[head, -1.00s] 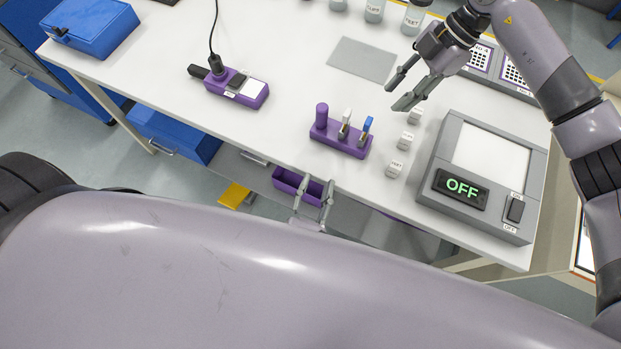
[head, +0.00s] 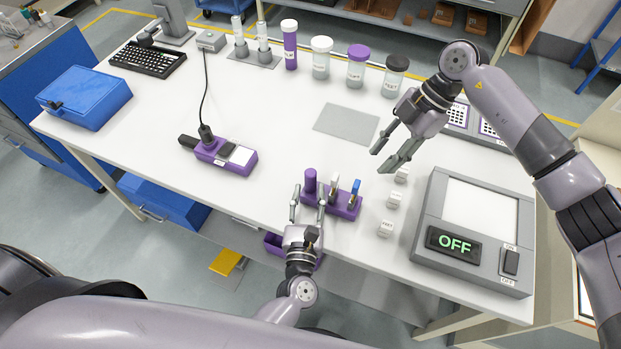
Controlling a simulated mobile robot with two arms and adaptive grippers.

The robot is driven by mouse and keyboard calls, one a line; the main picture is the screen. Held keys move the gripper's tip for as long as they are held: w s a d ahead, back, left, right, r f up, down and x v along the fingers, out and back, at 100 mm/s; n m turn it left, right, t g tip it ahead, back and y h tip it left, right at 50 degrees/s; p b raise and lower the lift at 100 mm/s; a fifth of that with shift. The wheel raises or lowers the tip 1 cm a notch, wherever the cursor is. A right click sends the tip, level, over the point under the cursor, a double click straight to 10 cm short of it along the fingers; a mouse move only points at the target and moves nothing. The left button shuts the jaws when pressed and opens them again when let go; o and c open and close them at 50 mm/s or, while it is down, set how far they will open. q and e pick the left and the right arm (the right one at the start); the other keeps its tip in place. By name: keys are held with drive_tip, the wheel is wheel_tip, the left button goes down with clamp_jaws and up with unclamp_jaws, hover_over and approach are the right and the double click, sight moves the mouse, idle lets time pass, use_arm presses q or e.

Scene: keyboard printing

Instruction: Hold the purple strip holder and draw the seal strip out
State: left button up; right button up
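A purple holder block (head: 341,206) stands on the white table with a purple post (head: 310,182) at its left end. A white-topped strip (head: 334,186) and a blue-topped strip (head: 354,190) stand upright in it. My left gripper (head: 308,193) is open at the table's front edge. Its fingers appear to either side of the post in the picture; whether they touch it I cannot tell. My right gripper (head: 390,161) is open and empty above the table, up and to the right of the holder.
White labelled cubes (head: 394,199) stand right of the holder, beside a grey panel box (head: 470,240) reading OFF. A purple corded device (head: 226,155) lies to the left. A grey mat (head: 346,123) and lidded jars (head: 357,68) are behind. A purple bin (head: 274,241) is below the front edge.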

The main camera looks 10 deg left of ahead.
sight(310, 186)
use_arm(q)
drive_tip(key=shift+w+a, duration=0.2)
drive_tip(key=shift+w, duration=1)
drive_tip(key=shift+w+a, duration=0.15)
drive_tip(key=shift+w, duration=1)
drive_tip(key=shift+c, duration=0.5)
clamp_jaws()
use_arm(e)
drive_tip(key=shift+o, duration=0.4)
